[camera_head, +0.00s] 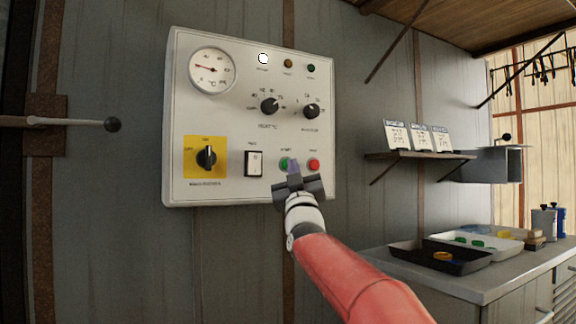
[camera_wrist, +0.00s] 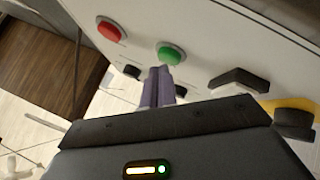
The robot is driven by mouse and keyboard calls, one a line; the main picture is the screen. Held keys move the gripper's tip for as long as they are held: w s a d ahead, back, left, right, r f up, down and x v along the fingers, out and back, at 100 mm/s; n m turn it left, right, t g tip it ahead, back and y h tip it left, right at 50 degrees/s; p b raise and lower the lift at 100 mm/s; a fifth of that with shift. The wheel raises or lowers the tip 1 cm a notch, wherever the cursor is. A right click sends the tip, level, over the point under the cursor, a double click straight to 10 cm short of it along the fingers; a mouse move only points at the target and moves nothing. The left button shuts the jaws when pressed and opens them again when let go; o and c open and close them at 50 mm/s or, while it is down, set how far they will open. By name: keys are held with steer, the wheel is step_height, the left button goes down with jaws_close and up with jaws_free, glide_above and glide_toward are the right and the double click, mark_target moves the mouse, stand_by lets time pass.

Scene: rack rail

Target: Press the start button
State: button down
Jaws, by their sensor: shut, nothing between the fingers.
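The white control panel (camera_head: 235,125) hangs on the grey wall. Its green start button (camera_head: 284,163) is at the lower right, left of the red button (camera_head: 314,164). In the wrist view the green button (camera_wrist: 171,55) shows just beyond the fingertips, with the red button (camera_wrist: 108,30) to its left. My gripper (camera_head: 293,166) is shut and empty, its purple fingertips in front of the panel by the green button. In the wrist view the shut fingers (camera_wrist: 158,82) point toward the green button. I cannot tell whether they touch it.
The panel also carries a gauge (camera_head: 212,70), two black knobs, a white rocker switch (camera_head: 254,163) and a yellow-backed rotary switch (camera_head: 206,156). A lever with a black ball (camera_head: 112,124) is at left. A shelf (camera_head: 420,156) and a counter with trays (camera_head: 440,257) are at right.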

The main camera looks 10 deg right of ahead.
steer(key=shift+w+a, duration=0.1)
steer(key=shift+w, duration=0.3)
stand_by(0.5)
steer(key=shift+s, duration=0.1)
steer(key=shift+s+d+b, duration=0.2)
steer(key=shift+s+b, duration=0.45)
steer(key=shift+s, duration=0.05)
steer(key=shift+s, duration=0.1)
steer(key=shift+s+d+b, duration=0.25)
steer(key=shift+s+b, duration=0.45)
steer(key=shift+s, duration=0.05)
steer(key=shift+s+d+b, duration=0.3)
steer(key=shift+s+b, duration=0.45)
steer(key=shift+s, duration=0.05)
steer(key=shift+s+d+b, duration=0.25)
steer(key=shift+s+b, duration=0.45)
steer(key=shift+s, duration=0.05)
